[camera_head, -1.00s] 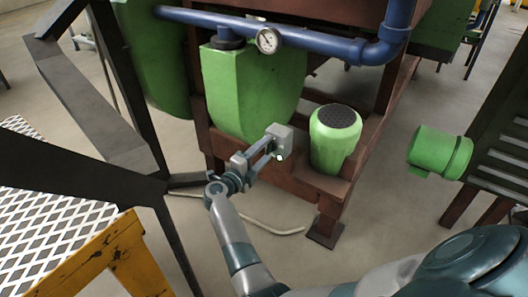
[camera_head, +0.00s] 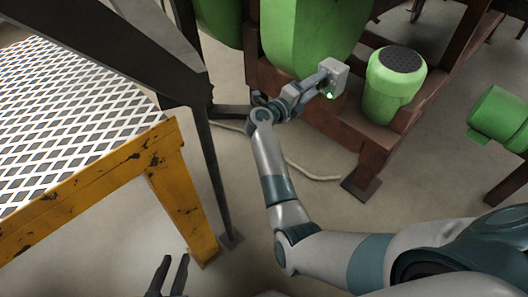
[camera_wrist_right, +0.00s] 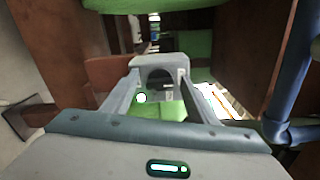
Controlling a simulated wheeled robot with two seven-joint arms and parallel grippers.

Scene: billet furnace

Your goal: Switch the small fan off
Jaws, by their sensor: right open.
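A green rounded body with a dark mesh top (camera_head: 397,72), which looks like the small fan, stands on a brown steel frame in the head view. To its left is a small grey box (camera_head: 335,74) with a lit green spot (camera_head: 330,96) below it. My right gripper (camera_head: 314,82) is open at this box. In the right wrist view the box (camera_wrist_right: 160,66) shows between the ends of the fingers (camera_wrist_right: 156,84); I cannot tell whether they touch it. My left gripper (camera_head: 173,260) is open and empty at the bottom.
A yellow-edged platform with white mesh (camera_head: 70,120) fills the left. A dark post (camera_head: 212,150) stands between it and my right arm. A green motor-like cylinder (camera_head: 500,115) is at the right. A blue pipe (camera_wrist_right: 288,80) shows in the wrist view.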

